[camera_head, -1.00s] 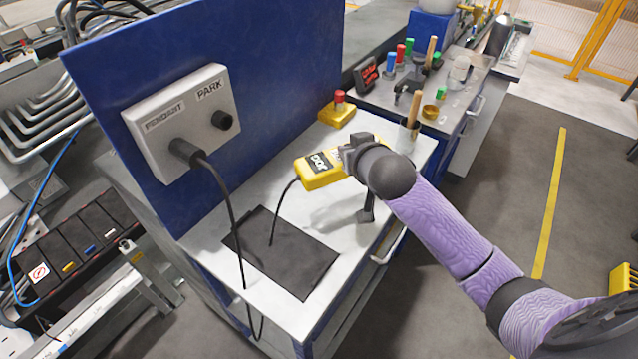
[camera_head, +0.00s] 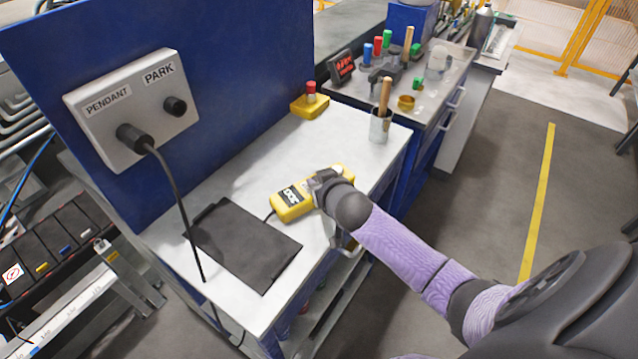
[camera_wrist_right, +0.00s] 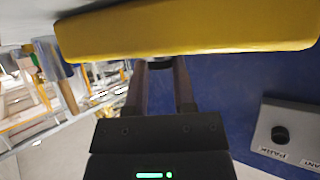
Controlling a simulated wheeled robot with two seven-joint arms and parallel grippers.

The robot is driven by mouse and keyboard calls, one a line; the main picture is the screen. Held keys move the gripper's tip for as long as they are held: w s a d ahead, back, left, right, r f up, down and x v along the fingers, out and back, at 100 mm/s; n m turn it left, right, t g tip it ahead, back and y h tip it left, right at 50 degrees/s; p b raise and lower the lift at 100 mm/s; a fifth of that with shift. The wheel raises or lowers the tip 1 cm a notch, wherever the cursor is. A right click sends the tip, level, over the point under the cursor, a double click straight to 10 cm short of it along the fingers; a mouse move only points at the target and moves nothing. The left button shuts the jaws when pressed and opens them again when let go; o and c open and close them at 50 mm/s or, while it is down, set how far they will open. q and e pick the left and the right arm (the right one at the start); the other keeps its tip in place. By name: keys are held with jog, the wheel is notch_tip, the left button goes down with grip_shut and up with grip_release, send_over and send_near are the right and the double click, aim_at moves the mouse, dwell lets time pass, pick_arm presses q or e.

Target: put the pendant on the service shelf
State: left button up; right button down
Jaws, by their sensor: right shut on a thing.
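In the right wrist view, the pendant's yellow side (camera_wrist_right: 190,32) spans the top, at the fingertips (camera_wrist_right: 163,65). A shelf (camera_head: 345,290) shows under the bench top; I cannot tell whether this is the service shelf. My left gripper is not in view.
A socket box (camera_head: 130,110) marked PENDANT and PARK is on the blue panel (camera_head: 240,60); a black cable (camera_head: 180,205) hangs from its plug. A yellow box with a red button (camera_head: 310,103) and a cup with a wooden handle (camera_head: 380,125) stand behind the pendant.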

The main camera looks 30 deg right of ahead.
jog(key=shift+r, duration=0.1)
jog(key=shift+c, duration=2.2)
grip_release()
